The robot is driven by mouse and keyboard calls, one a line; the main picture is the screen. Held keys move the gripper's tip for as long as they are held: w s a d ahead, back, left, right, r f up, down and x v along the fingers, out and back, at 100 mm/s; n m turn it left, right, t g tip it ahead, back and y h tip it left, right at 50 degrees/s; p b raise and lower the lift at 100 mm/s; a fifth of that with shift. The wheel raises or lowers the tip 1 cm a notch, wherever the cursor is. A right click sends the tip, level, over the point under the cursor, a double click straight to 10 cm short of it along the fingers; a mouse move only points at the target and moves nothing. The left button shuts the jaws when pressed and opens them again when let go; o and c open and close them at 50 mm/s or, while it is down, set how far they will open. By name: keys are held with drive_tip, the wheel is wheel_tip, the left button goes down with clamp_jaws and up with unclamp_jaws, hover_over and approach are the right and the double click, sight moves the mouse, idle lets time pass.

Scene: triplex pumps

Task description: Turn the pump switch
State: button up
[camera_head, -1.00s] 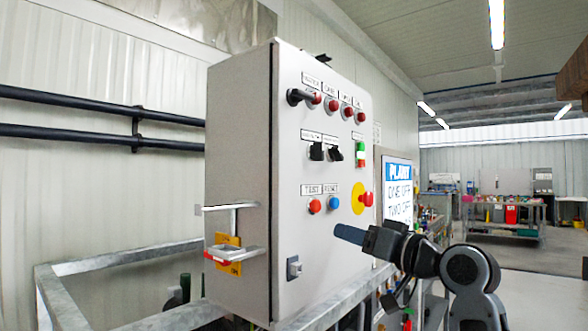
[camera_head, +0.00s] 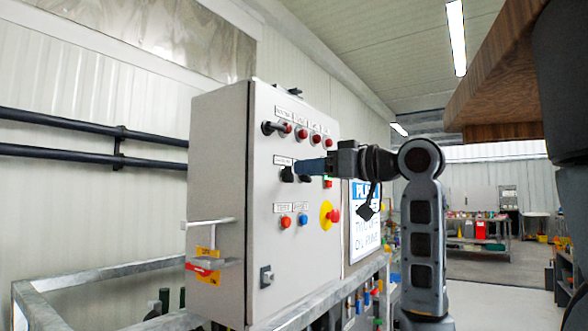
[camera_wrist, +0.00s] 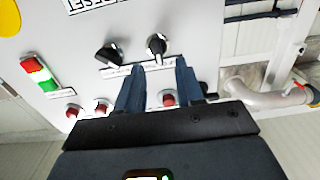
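Two black rotary switches sit side by side on the grey control box (camera_head: 220,150): the left switch (camera_head: 287,174) and the right switch (camera_head: 304,178). Their labels are too small to read, so I cannot tell which is the pump switch. The wrist view is upside down; there the left switch (camera_wrist: 156,46) lies just beyond my gripper (camera_wrist: 160,66), roughly between its blue fingertips. The right switch (camera_wrist: 108,54) lies outside the fingers. My gripper is open. In the head view my gripper (camera_head: 300,167) is at switch height, close to the panel; contact cannot be told.
Red lamps (camera_head: 301,133) and a black lever (camera_head: 272,127) sit above the switches. Below are a red button (camera_head: 285,221), a blue button (camera_head: 302,219) and a red emergency knob (camera_head: 334,215) on yellow. A wooden overhang (camera_head: 500,75) is at upper right. A metal frame (camera_head: 100,277) runs below.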

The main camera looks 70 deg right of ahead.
sight(289, 174)
drive_tip(key=shift+x, duration=2)
drive_tip(key=shift+d, duration=0.1)
drive_tip(key=shift+c, duration=0.3)
clamp_jaws()
